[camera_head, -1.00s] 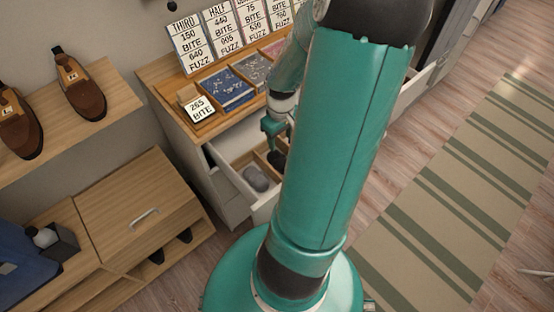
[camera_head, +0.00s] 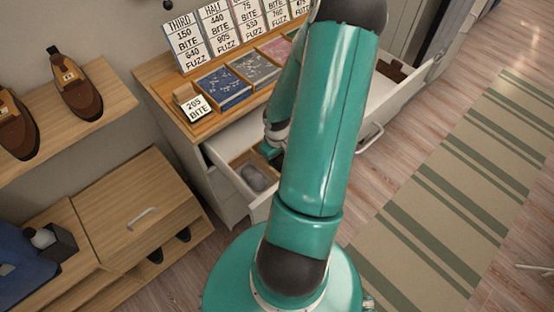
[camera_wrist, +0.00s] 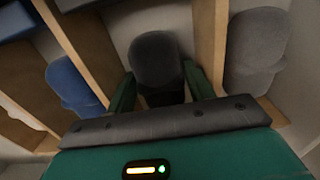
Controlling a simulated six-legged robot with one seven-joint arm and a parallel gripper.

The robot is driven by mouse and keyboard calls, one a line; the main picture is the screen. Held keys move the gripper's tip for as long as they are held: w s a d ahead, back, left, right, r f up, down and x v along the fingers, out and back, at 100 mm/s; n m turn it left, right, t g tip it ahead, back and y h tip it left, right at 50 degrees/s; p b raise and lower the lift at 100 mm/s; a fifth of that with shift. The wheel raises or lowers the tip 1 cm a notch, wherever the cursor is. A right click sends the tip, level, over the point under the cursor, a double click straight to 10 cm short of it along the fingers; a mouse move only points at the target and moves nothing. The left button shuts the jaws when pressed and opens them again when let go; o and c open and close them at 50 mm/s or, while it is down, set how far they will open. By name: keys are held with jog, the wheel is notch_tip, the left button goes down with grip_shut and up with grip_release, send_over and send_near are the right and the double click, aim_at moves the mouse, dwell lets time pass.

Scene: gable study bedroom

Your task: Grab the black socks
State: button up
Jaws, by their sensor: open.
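The black socks (camera_wrist: 157,55), a dark rolled bundle, lie in a compartment of the open drawer (camera_head: 226,172) between wooden dividers. My gripper (camera_wrist: 160,75) is open, with one green finger on each side of the near part of the bundle. I cannot tell whether the fingers touch it. In the head view my arm hides the black socks and most of the gripper. Grey socks (camera_wrist: 256,45) lie in the compartment to the right; they also show in the head view (camera_head: 254,177). Blue socks (camera_wrist: 70,85) lie in the compartment to the left.
Wooden dividers (camera_wrist: 210,40) stand close beside the fingers. A dresser top (camera_head: 165,92) with trays and price cards is above the drawer. Another open drawer (camera_head: 405,88) is to the right. Shoes (camera_head: 78,92) sit on a shelf at left. A striped rug (camera_head: 450,190) covers the floor at right.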

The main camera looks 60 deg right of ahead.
jog(key=shift+f, duration=0.1)
jog(key=shift+c, duration=0.4)
jog(key=c, duration=0.6)
jog(key=shift+o, duration=0.2)
